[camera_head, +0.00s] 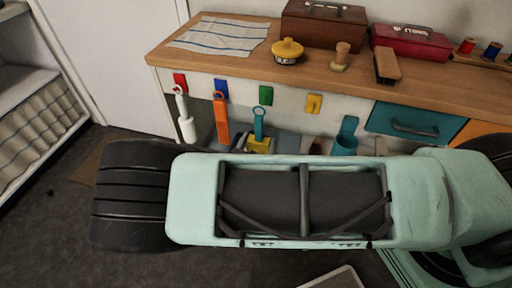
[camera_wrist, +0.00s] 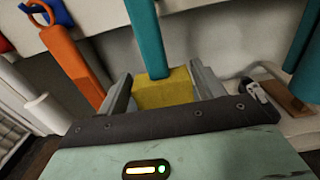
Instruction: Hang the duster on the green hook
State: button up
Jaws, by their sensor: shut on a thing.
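The duster has a teal handle (camera_head: 259,128) with a ring at its top and a yellow block head (camera_head: 258,145). In the wrist view the yellow head (camera_wrist: 164,90) sits between the two fingers of my gripper (camera_wrist: 162,86), which is shut on it. The handle points up and away from the gripper. The green hook (camera_head: 266,95) is on the white board under the worktop. In the head view the ring appears just below and slightly left of the green plate. I cannot tell whether it is around the peg. My arm hides what is below the head.
A white tool (camera_head: 186,122) hangs at the red hook (camera_head: 180,82), an orange one (camera_head: 221,122) at the blue hook (camera_head: 221,88). The yellow hook (camera_head: 314,104) looks bare. A teal object (camera_head: 346,137) is right of it. The wooden worktop (camera_head: 220,58) holds boxes and brushes.

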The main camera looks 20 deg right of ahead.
jog(key=shift+f+b+x, duration=0.2)
jog(key=shift+b+x, duration=0.4)
jog(key=shift+x, duration=1.3)
jog(key=shift+w+d+f, duration=0.3)
jog(key=shift+w+d, duration=0.05)
jog(key=shift+w, duration=0.15)
jog(key=o, duration=1)
jog(key=v, duration=1.7)
jog(key=shift+s, duration=0.15)
jog(key=shift+a, duration=0.1)
